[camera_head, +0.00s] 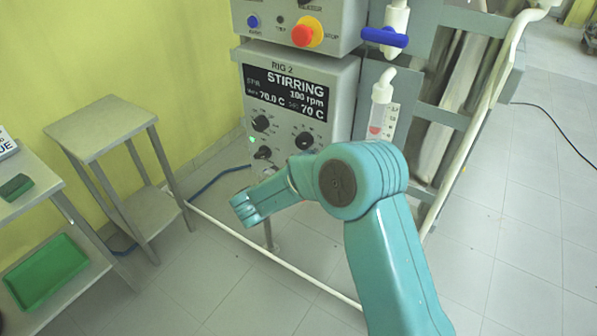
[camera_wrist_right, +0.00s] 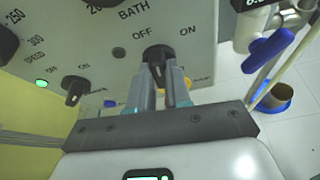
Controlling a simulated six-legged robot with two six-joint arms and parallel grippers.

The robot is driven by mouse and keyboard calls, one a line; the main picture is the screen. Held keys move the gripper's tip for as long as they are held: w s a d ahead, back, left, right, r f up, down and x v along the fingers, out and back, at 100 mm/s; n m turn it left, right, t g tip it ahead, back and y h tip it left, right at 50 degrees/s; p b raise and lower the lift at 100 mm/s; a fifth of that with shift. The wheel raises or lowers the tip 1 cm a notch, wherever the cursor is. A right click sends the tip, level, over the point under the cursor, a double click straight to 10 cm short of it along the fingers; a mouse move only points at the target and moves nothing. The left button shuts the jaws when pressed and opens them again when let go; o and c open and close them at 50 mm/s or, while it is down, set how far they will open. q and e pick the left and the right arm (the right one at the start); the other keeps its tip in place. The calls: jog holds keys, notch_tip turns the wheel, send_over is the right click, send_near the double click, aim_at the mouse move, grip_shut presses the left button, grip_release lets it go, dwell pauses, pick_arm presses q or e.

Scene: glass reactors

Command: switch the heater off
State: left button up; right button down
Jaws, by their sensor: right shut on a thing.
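The control box (camera_head: 340,90) of RIG 2 faces me; its display (camera_head: 286,92) reads STIRRING, 100 rpm, 70.0 C and set 70 C. In the right wrist view, a black switch knob (camera_wrist_right: 157,54) sits below the word BATH, between OFF on its left and ON on its right. My right gripper (camera_wrist_right: 160,70) is shut on this knob, one finger on each side. The small lamp (camera_wrist_right: 119,52) left of the knob looks dark. In the head view my right arm hides the gripper and this knob. My left gripper is not in view.
Another OFF/ON knob (camera_wrist_right: 74,90) stands left of the held one, beside a lit green lamp (camera_wrist_right: 41,83). A red and yellow stop button (camera_head: 307,34) and a blue valve handle (camera_head: 385,37) are above. A small table (camera_head: 98,125) stands at the left.

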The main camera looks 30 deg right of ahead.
jog(key=shift+w+n+g+p, duration=0.1)
jog(key=shift+n+g+p, duration=0.4)
jog(key=shift+n, duration=0.2)
jog(key=c, duration=1.1)
grip_release()
jog(key=shift+o, duration=0.2)
jog(key=shift+a, duration=0.1)
jog(key=b+v, duration=0.1)
jog(key=v, duration=1.5)
jog(key=shift+a+f+b, duration=0.15)
jog(key=shift+a+b, duration=0.05)
jog(key=shift+b, duration=0.15)
